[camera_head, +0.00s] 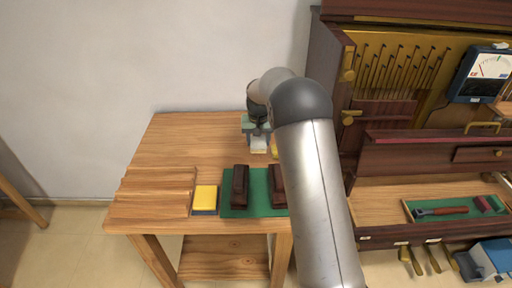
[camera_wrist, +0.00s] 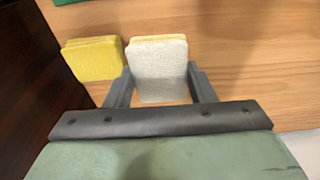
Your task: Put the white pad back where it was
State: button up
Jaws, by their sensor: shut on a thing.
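The white pad (camera_wrist: 160,75) is between the two fingers of my gripper (camera_wrist: 160,88) in the wrist view, with its pale woven face toward the camera and a yellow layer along its far edge. My gripper is shut on it. In the head view the white pad (camera_head: 258,150) shows below my gripper (camera_head: 257,142), over the far right part of the wooden table (camera_head: 185,140). I cannot tell whether the pad touches the table. A yellow pad (camera_wrist: 93,59) is close beside it on the left in the wrist view; it is partly hidden by my arm in the head view (camera_head: 274,148).
Two dark brown blocks (camera_head: 239,187) (camera_head: 277,185) rest on a green mat (camera_head: 258,184) at the table's front. A yellow-and-blue block (camera_head: 205,198) and wooden strips (camera_head: 155,192) are to their left. The opened piano (camera_head: 330,95) stands right. The table's back left is clear.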

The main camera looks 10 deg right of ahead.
aim_at(256, 147)
jog(key=shift+w+a+f, duration=0.15)
jog(key=shift+a+f, duration=0.05)
jog(key=shift+f, duration=0.85)
jog(key=shift+w+a+f, duration=0.1)
jog(key=shift+a+f, duration=0.05)
jog(key=shift+f, duration=0.85)
jog(key=shift+f, duration=0.1)
jog(key=shift+f, duration=0.15)
jog(key=o, duration=0.9)
